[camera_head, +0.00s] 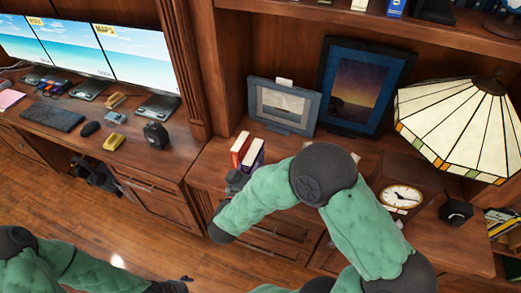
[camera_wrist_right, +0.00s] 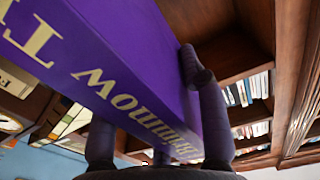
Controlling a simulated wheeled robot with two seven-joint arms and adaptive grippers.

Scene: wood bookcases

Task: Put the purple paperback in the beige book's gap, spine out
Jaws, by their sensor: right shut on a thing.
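The purple paperback (camera_head: 252,154) stands near the cabinet's left end in the head view, close to a red book (camera_head: 240,147); I cannot tell if they touch. In the right wrist view the purple paperback (camera_wrist_right: 135,60) fills the upper middle, tilted, with pale lettering on its purple face. My right gripper (camera_head: 236,181) is shut on it, with a dark finger on each side in the wrist view (camera_wrist_right: 150,105). The arm hides part of the gripper and cabinet top. My left gripper (camera_head: 178,283) is at the bottom edge, jaws unclear. I cannot identify the beige book or its gap.
Two framed pictures (camera_head: 283,105) (camera_head: 364,84) stand behind the books. A clock (camera_head: 401,196) and a stained-glass lamp (camera_head: 455,120) are to the right. A desk with monitors (camera_head: 137,52) is at left. An upper shelf (camera_head: 420,27) overhangs the cabinet.

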